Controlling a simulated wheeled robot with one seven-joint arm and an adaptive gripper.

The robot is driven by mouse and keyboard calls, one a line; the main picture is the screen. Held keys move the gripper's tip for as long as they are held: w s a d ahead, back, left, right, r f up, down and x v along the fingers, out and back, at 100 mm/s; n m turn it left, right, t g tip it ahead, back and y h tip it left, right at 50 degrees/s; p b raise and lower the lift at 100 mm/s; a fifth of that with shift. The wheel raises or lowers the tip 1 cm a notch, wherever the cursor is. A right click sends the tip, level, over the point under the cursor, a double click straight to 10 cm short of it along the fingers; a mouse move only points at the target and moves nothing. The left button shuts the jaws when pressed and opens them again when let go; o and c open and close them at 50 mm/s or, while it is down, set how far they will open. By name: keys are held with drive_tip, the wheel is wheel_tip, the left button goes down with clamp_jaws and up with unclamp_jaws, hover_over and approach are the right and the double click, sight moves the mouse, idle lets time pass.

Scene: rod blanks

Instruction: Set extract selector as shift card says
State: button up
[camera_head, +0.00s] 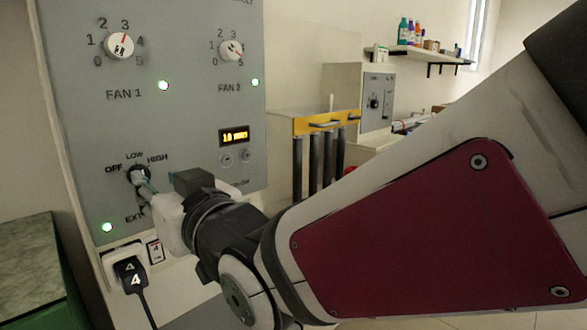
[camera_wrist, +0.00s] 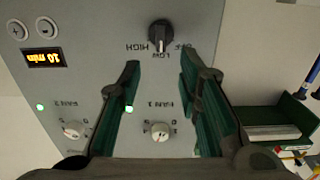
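The extract selector is a black knob (camera_head: 137,174) low on the grey panel (camera_head: 190,110), with OFF, LOW and HIGH around it. In the wrist view, which is upside down, the knob (camera_wrist: 159,34) appears to point at LOW. My gripper (camera_wrist: 160,62) is open, its two green-lined fingers apart and the knob just beyond and between their tips. In the head view my gripper (camera_head: 146,186) is close in front of the knob and partly covers it and the EXT label; contact cannot be told. I cannot make out a shift card.
Fan 1 knob (camera_head: 120,45) and fan 2 knob (camera_head: 231,50) sit above on the panel. A timer display (camera_head: 234,136) reads 10 min, with two buttons below. A yellow-edged stand (camera_head: 318,124) is to the right.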

drive_tip(key=x, duration=0.7)
drive_tip(key=shift+b, duration=0.45)
drive_tip(key=shift+a, duration=0.1)
drive_tip(key=shift+c, duration=0.3)
clamp_jaws()
